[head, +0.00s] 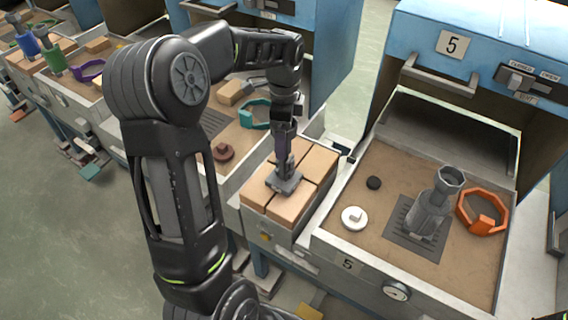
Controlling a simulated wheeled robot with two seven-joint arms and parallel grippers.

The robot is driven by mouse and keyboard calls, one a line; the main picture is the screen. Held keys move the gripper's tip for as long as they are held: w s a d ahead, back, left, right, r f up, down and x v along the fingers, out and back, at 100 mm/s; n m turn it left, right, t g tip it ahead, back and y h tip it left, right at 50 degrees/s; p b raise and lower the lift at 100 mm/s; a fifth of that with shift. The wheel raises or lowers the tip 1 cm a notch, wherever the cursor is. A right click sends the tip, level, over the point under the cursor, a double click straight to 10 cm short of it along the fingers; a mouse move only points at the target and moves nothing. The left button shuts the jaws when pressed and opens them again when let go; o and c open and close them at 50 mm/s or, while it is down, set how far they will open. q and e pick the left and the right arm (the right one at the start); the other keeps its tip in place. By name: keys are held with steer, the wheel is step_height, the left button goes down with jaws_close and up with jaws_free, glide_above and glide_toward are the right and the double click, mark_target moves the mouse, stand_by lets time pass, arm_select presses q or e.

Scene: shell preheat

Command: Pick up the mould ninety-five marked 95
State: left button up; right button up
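My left arm comes in from the left and reaches down to the tan blocks (265,207) beside station 5. My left gripper (284,174) points down there, over or against a small grey plate-like piece (290,186) on top of the blocks. Its fingers are too small and dark to tell whether they are open or shut. A grey mould-like piece with a flared, hollow top (431,207) stands slightly tilted on a dark grate in the sand tray of station 5. No 95 marking is readable on anything. My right gripper is not in view.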

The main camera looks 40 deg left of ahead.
arm_select(q)
jaws_close()
stand_by(1.0)
